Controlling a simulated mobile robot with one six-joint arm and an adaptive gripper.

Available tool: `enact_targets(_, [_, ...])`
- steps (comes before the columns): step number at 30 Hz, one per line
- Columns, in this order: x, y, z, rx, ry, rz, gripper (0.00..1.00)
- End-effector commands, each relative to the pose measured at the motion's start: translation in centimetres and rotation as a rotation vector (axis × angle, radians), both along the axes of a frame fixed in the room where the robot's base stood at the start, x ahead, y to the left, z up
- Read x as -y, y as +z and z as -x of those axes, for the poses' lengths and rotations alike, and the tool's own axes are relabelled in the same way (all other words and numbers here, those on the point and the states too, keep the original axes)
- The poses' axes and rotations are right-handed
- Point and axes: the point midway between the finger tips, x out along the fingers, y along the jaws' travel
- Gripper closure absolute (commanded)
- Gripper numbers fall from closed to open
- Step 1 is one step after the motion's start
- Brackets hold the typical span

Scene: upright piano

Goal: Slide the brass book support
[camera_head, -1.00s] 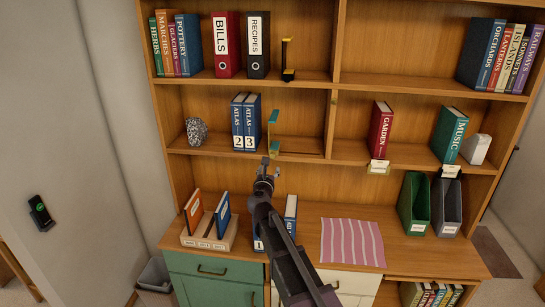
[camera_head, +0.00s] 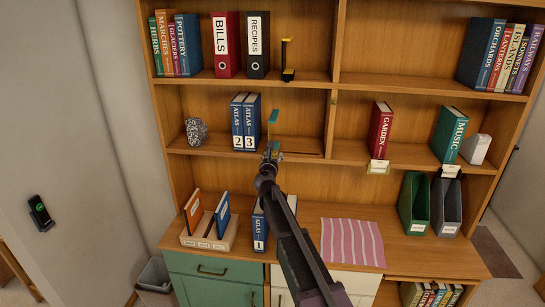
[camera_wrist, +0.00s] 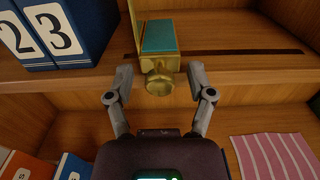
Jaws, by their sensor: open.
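The brass book support (camera_wrist: 181,14) stands on the middle shelf, with a teal pad (camera_wrist: 160,36) and a round brass knob (camera_wrist: 158,78) at its front. In the wrist view my gripper (camera_wrist: 159,83) is open, with one finger on each side of the knob and a gap on both sides. Atlas volumes 2 and 3 (camera_head: 245,122) stand upright to the left of the support, apart from it. Atlas 1 (camera_head: 259,230) is on the desk, partly behind my arm.
A dark slot (camera_wrist: 245,52) runs along the shelf by the support. A speckled rock (camera_head: 196,131) sits left of the atlases. A divider (camera_head: 331,120) stands at right. Below are a book box (camera_head: 210,243) and a striped cloth (camera_head: 352,242).

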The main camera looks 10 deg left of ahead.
Motion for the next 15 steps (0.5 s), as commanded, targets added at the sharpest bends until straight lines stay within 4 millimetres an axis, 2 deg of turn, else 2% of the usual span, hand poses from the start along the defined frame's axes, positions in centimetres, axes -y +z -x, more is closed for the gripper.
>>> enact_targets(6, [-0.01, 0.00, 0.02, 0.000, 0.000, 0.000, 0.30])
enact_targets(8, [0.00, 0.00, 0.03, 0.000, 0.000, 0.000, 0.45])
enact_targets(13, [-0.01, 0.00, 0.03, 0.000, 0.000, 0.000, 0.96])
enact_targets(14, [-0.01, 0.00, 0.02, 0.000, 0.000, 0.000, 1.00])
enact_targets(15, [-0.01, 0.00, 0.02, 0.000, 0.000, 0.000, 1.00])
